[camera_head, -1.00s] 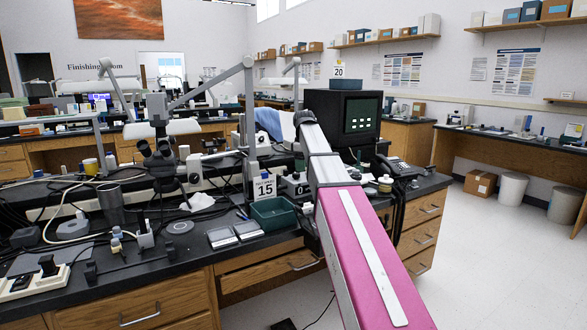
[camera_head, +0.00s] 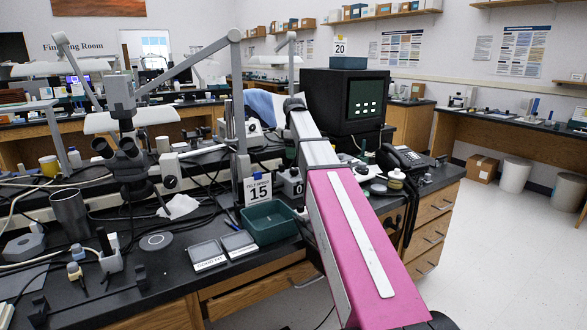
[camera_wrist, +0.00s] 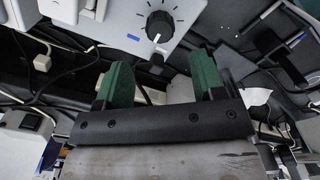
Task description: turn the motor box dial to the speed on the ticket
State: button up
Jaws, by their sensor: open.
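In the wrist view, the motor box (camera_wrist: 186,12) is a pale box at the top, with a round black dial (camera_wrist: 160,25) ringed by scale marks. The scale numbers are too small to read. My gripper (camera_wrist: 162,78) has two green fingertips, apart and empty, just below the dial in that picture and not touching it. In the head view, a card reading 15 (camera_head: 258,191) stands on the bench; its small top line is unclear. A small pale box with a dark knob beside it, partly behind my arm, may be the motor box. My gripper is hidden there.
A green tray (camera_head: 270,221) and two flat grey boxes sit in front of the 15 card. A microscope (camera_head: 125,155) stands at left. A dark monitor (camera_head: 345,100) and a telephone (camera_head: 403,158) are right of my arm. Another card reads 20 (camera_head: 340,47). Cables cross the bench.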

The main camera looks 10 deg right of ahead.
aim_at(294, 169)
notch_tip(294, 169, down, 7)
jog(key=shift+f, duration=0.15)
dwell(0.4)
jog(key=c, duration=0.9)
